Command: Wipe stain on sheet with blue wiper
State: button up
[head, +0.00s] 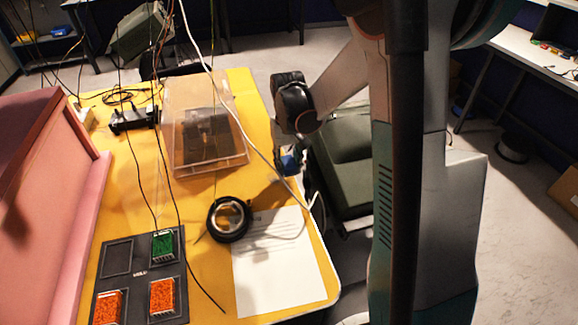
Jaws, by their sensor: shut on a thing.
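A white sheet (278,275) lies on the yellow table near its front right edge. Grey printed lines show across its upper part; I cannot make out a stain. My gripper (288,158) is at the table's right edge, beyond the sheet, small and partly hidden by my arm. It is shut on a small blue thing, which looks like the blue wiper (290,164). The wiper is apart from the sheet.
A black tape roll (213,226) lies at the sheet's upper left corner. A clear plastic box (236,160) stands behind it. A black tray (117,258) with green and orange blocks is at the front left. Cables hang across the table. A green chair (343,165) stands at right.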

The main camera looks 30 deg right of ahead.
aim_at(287, 162)
jog(key=shift+a+r+p, duration=0.1)
jog(key=shift+r+p, duration=0.95)
jog(key=shift+r, duration=0.9)
jog(key=shift+a, duration=0.1)
